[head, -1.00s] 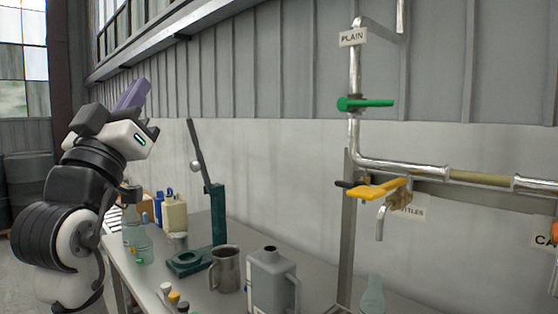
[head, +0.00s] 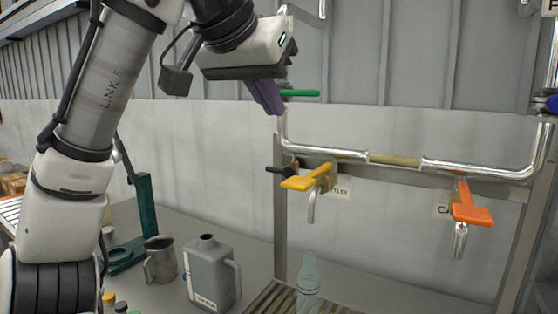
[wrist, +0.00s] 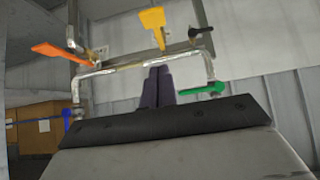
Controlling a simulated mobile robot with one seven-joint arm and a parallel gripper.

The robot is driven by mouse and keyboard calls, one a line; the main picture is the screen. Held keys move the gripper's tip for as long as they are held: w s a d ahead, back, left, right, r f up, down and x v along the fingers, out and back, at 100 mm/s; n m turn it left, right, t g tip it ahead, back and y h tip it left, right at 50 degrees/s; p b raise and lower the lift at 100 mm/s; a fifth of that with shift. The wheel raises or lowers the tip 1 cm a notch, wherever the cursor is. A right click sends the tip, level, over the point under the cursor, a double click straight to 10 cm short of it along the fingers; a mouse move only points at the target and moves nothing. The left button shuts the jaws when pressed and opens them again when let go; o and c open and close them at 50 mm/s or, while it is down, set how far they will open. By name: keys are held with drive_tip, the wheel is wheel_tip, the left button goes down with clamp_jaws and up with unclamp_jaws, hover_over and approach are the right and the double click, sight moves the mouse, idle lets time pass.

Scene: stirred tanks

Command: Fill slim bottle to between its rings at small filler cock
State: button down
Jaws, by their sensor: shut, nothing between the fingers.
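The slim bottle (head: 307,285), pale and see-through, stands upright on a slatted rack; its lower end is cut off by the frame. I cannot make out its rings or any liquid. The small filler cock has a yellow lever (head: 305,180) and a thin bent spout (head: 312,207) above the bottle. The yellow lever also shows in the wrist view (wrist: 152,18). My gripper (head: 268,98), with purple fingers, is shut and empty, up and left of the cock near a green lever (head: 300,93). The fingers also show in the wrist view (wrist: 158,86).
A cock with an orange lever (head: 470,207) hangs to the right on the same pipe (head: 480,170). A grey jug (head: 213,275) and a metal mug (head: 160,260) stand left of the rack (head: 270,300). A steel post (head: 280,230) rises behind the rack.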

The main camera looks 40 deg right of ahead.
drive_tip(key=shift+s, duration=0.1)
drive_tip(key=shift+f, duration=0.1)
drive_tip(key=p, duration=0.3)
hover_over(299, 178)
drive_tip(key=s+a, duration=0.1)
drive_tip(key=a, duration=0.2)
drive_tip(key=f, duration=0.7)
drive_tip(key=shift+d+f, duration=0.1)
drive_tip(key=shift+d, duration=0.15)
wheel_tip(299, 178, down, 3)
drive_tip(key=shift+a+f, duration=0.1)
drive_tip(key=shift+s+f+p, duration=0.1)
drive_tip(key=shift+f+p, duration=0.2)
drive_tip(key=shift+f, duration=0.05)
